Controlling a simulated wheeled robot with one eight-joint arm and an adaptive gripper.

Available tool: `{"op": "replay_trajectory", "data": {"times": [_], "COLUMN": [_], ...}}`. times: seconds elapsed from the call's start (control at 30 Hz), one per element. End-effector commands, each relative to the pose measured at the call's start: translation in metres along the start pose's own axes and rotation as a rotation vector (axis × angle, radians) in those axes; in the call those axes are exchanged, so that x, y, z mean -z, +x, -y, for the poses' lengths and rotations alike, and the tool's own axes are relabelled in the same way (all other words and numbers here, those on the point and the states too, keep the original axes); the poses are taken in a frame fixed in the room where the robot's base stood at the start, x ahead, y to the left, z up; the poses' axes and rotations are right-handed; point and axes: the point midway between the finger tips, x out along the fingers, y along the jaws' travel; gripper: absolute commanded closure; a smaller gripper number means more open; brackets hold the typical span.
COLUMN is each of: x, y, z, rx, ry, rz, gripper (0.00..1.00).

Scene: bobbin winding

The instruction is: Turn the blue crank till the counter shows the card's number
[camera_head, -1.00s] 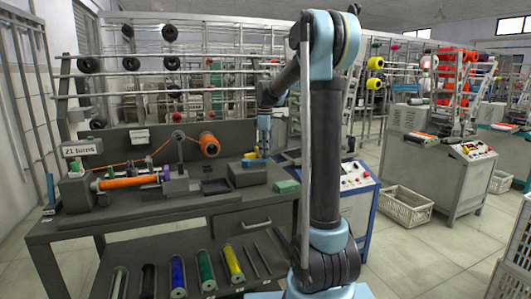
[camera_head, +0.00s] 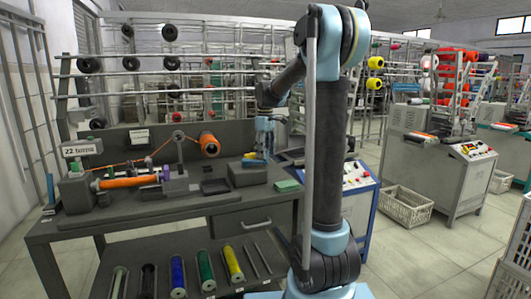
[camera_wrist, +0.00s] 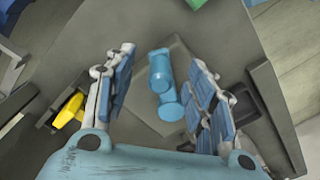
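The blue crank (camera_head: 256,161) is on the grey box (camera_head: 247,176) at the bench's right side, partly hidden by my gripper in the head view. In the wrist view the crank (camera_wrist: 163,88) shows as two short blue cylinders between my fingers. My gripper (camera_wrist: 162,92) is open around the crank; gaps show on both sides. It also shows in the head view (camera_head: 264,150), pointing down.
Orange thread runs from an orange spool (camera_head: 209,145) to the orange bobbin (camera_head: 130,182) on the winder. A yellow part (camera_wrist: 69,110) lies left of my fingers in the wrist view. A green block (camera_head: 287,186) sits right of the box. Coloured rolls fill the shelf below.

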Motion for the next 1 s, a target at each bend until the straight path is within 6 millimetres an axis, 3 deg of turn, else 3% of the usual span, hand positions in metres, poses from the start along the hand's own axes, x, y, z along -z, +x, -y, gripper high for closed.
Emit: {"op": "replay_trajectory", "data": {"times": [0.27, 1.0], "x": [0.000, 0.000], "y": [-0.007, -0.067], "z": [0.000, 0.000], "rx": [0.000, 0.000], "ry": [-0.001, -0.001], "rz": [0.000, 0.000], "gripper": [0.50, 0.50]}}
